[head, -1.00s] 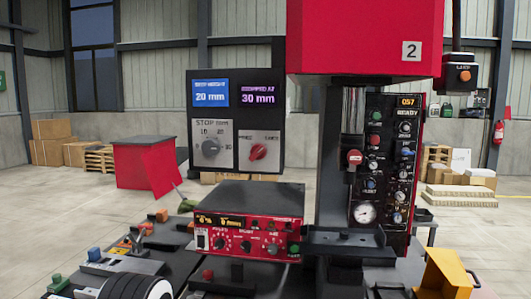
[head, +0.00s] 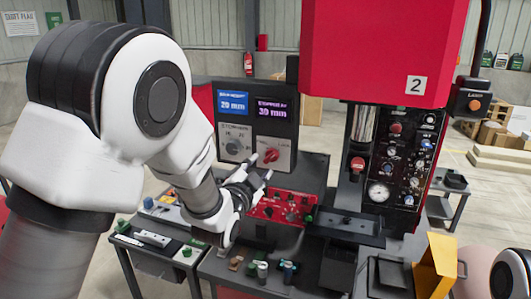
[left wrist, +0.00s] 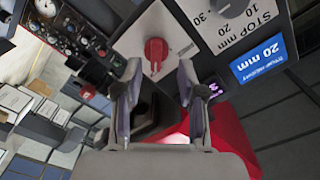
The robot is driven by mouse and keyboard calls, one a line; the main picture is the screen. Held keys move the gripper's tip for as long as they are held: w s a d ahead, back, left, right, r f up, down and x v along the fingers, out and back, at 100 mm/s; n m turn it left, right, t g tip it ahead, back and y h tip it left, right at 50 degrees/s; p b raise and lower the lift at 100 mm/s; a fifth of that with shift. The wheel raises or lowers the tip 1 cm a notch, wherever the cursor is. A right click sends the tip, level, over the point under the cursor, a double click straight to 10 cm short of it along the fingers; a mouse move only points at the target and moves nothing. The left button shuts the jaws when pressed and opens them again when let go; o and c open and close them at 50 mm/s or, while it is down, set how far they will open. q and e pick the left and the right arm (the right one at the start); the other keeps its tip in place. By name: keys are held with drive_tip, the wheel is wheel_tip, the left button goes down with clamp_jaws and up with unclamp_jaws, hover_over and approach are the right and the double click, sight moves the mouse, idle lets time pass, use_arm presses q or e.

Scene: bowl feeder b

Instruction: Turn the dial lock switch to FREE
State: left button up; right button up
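The red dial lock switch (head: 271,156) sits on a white plate on the dark display panel. Its small lettering is too small to read in the head view. It also shows in the left wrist view (left wrist: 156,50), ahead of the fingertips. My left gripper (head: 261,179) is just below and in front of the switch in the head view. In the left wrist view its two fingers (left wrist: 159,78) stand apart with nothing between them, and they do not appear to touch the switch. My right gripper is out of the picture.
The black STOP mm knob (head: 233,146) sits left of the switch, below the blue 20 mm screen (head: 233,103). A red control box (head: 283,208) is just below my left gripper. The red press head (head: 375,50) and black instrument panel (head: 408,155) stand to the right.

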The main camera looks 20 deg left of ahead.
sight(269, 159)
use_arm(q)
drive_tip(key=w, duration=0.1)
drive_tip(key=w+d+p, duration=0.1)
drive_tip(key=w+p, duration=0.1)
drive_tip(key=w, duration=0.1)
drive_tip(key=shift+w+d+r, duration=0.1)
drive_tip(key=shift+d+r, duration=0.2)
drive_tip(key=shift+d, duration=0.05)
drive_tip(key=shift+w, duration=0.1)
drive_tip(key=shift+a+f, duration=0.2)
drive_tip(key=shift+a, duration=0.25)
drive_tip(key=c, duration=0.4)
drive_tip(key=shift+d, duration=0.1)
clamp_jaws()
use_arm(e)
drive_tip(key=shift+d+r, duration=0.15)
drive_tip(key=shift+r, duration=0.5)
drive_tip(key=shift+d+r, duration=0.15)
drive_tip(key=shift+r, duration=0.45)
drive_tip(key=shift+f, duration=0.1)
